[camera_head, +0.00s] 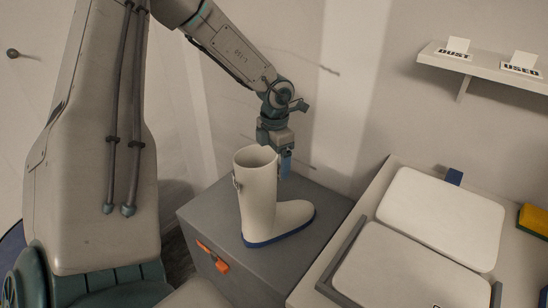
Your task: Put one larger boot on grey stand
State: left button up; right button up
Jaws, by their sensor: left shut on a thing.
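A cream boot (259,198) with a blue sole stands upright on the grey stand (320,201), its toe pointing right. The sole appears to rest on the stand's top, but I cannot tell whether a small gap is under it. My left gripper (279,160) comes down from above and is shut on the boot at the right side of its shaft's rim. One blue finger shows outside the shaft; the other finger is mostly hidden. No second boot is in view to compare sizes. My right gripper is not in view.
The stand has an orange handle (212,255) on its front. To its right, a bench holds two pale lidded trays (441,216), a grey frame (345,252) and a yellow sponge (534,218). A wall shelf (483,69) carries cards reading "DUST" and "USED".

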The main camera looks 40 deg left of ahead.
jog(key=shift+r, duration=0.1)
pick_arm(q)
jog(key=shift+w+f, duration=0.1)
jog(key=o, duration=1.8)
jog(key=shift+o, duration=0.2)
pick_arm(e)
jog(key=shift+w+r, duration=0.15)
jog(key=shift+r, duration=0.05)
